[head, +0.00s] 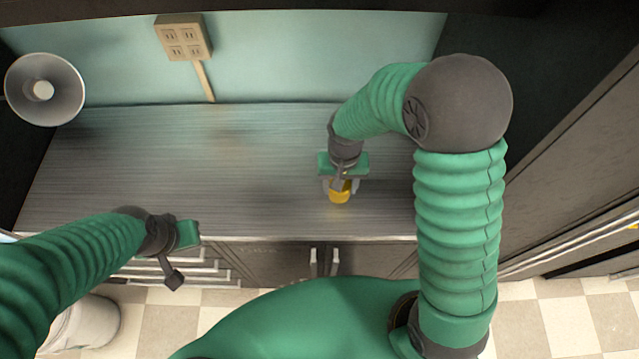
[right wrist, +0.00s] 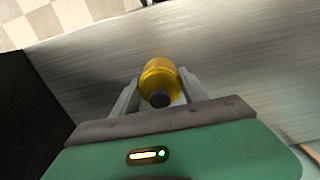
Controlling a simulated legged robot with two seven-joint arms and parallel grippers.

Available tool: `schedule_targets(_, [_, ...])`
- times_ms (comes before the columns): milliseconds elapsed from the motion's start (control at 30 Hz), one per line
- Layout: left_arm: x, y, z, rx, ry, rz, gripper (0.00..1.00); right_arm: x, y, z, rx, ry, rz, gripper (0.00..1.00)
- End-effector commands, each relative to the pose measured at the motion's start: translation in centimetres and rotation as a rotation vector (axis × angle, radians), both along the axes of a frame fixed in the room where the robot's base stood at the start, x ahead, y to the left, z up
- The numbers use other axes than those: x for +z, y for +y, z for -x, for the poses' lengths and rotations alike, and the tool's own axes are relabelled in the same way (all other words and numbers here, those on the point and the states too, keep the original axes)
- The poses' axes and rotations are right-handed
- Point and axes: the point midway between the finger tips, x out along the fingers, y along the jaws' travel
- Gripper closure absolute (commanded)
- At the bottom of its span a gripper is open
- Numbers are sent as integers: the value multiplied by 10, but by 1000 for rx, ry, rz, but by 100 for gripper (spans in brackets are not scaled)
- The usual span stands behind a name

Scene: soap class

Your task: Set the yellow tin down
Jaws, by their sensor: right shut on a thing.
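The yellow tin (head: 340,196) is between the fingers of my right gripper (head: 340,187), over the front part of the grey counter (head: 220,180). In the right wrist view the tin (right wrist: 158,78) shows yellow with a dark round end, and the right gripper (right wrist: 158,92) has one finger on each side of it, shut on it. I cannot tell whether the tin touches the counter.
The counter top is bare to the left of the tin. A power outlet (head: 184,38) is on the back wall. A round grey horn-like fixture (head: 43,89) is at the far left. Cabinet doors and handles (head: 323,262) are below the counter edge. A white bin (head: 88,322) stands on the floor.

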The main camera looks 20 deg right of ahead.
Motion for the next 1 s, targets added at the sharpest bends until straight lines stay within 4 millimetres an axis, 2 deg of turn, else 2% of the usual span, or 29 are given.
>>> schedule_targets(100, [10, 0, 0, 0, 0, 0, 100, 0, 25, -11, 5, 0, 0, 100])
schedule_targets(233, [13, 0, 0, 0, 0, 0, 100, -2, 40, -19, 2, -1, 0, 100])
schedule_targets(500, [24, 0, 0, -1, 0, 0, 100, -37, 44, -21, 0, 2, 1, 100])
schedule_targets(700, [23, 0, 0, 0, 0, 0, 100, -40, 43, -21, 0, -1, 0, 100])
schedule_targets(733, [23, 0, 0, 0, 0, 0, 100, -40, 43, -21, 0, -1, 0, 45])
schedule_targets(867, [23, 0, 0, 0, 0, 0, 100, -39, 43, -21, 0, -1, 0, 28])
schedule_targets(1000, [23, 0, 0, 0, 0, 0, 100, -39, 43, -21, 0, -1, 0, 27])
